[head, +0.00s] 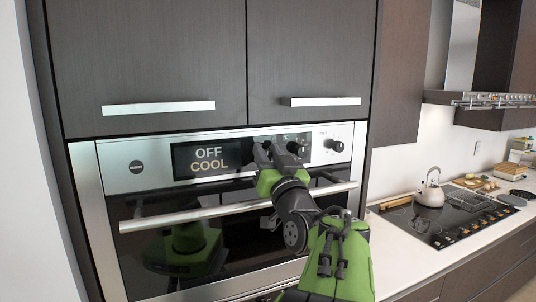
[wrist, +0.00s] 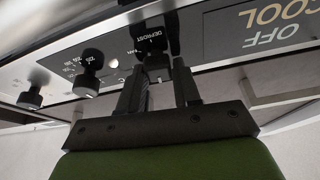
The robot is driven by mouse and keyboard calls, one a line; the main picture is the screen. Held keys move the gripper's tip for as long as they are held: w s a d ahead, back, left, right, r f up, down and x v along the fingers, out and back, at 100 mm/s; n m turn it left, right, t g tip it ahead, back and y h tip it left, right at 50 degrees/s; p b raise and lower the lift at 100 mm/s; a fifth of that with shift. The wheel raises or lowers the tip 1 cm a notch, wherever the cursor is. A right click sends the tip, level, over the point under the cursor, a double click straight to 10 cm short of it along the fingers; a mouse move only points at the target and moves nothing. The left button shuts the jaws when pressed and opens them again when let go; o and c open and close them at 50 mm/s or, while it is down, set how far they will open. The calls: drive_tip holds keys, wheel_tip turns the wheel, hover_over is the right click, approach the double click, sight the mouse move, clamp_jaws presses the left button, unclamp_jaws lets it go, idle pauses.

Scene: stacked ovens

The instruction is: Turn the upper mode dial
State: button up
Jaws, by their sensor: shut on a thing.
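The upper oven's control panel runs across the head view, with a display (head: 209,158) reading OFF and COOL. My gripper (head: 265,153) is at the panel just right of the display. In the wrist view, which looks upside down, my gripper (wrist: 158,68) has its two dark fingers on either side of the black mode dial (wrist: 153,60). It is shut on the dial. A label reading DEFROST (wrist: 151,39) shows beside the dial. In the head view the dial is mostly hidden by my gripper.
Other dials sit on the panel: one on the right (head: 334,145), and a black knob (wrist: 89,74) in the wrist view. The oven door handle (head: 215,210) runs just below my gripper. Cabinet handles (head: 160,107) are above. A counter with a kettle (head: 431,193) stands at right.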

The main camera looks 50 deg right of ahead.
drive_tip(key=m+g+h+p, duration=0.1)
drive_tip(key=m, duration=0.2)
drive_tip(key=m+g, duration=0.1)
drive_tip(key=m, duration=0.2)
drive_tip(key=m+g+h+p, duration=0.1)
drive_tip(key=m, duration=0.1)
drive_tip(key=shift+m+h+p, duration=0.3)
drive_tip(key=shift+m+p, duration=0.05)
drive_tip(key=shift+m, duration=0.05)
drive_tip(key=m+g, duration=0.1)
drive_tip(key=m, duration=0.1)
drive_tip(key=m+g, duration=0.1)
drive_tip(key=m, duration=0.2)
drive_tip(key=shift+s+d+f, duration=0.1)
drive_tip(key=shift+d+f, duration=0.05)
drive_tip(key=shift+g, duration=0.3)
drive_tip(key=o, duration=1)
drive_tip(key=shift+c, duration=0.2)
drive_tip(key=b+v, duration=0.4)
drive_tip(key=v, duration=1.1)
drive_tip(key=shift+a+f+b, duration=0.2)
drive_tip(key=shift+a+b, duration=0.1)
drive_tip(key=shift+a, duration=0.05)
drive_tip(key=shift+s, duration=0.1)
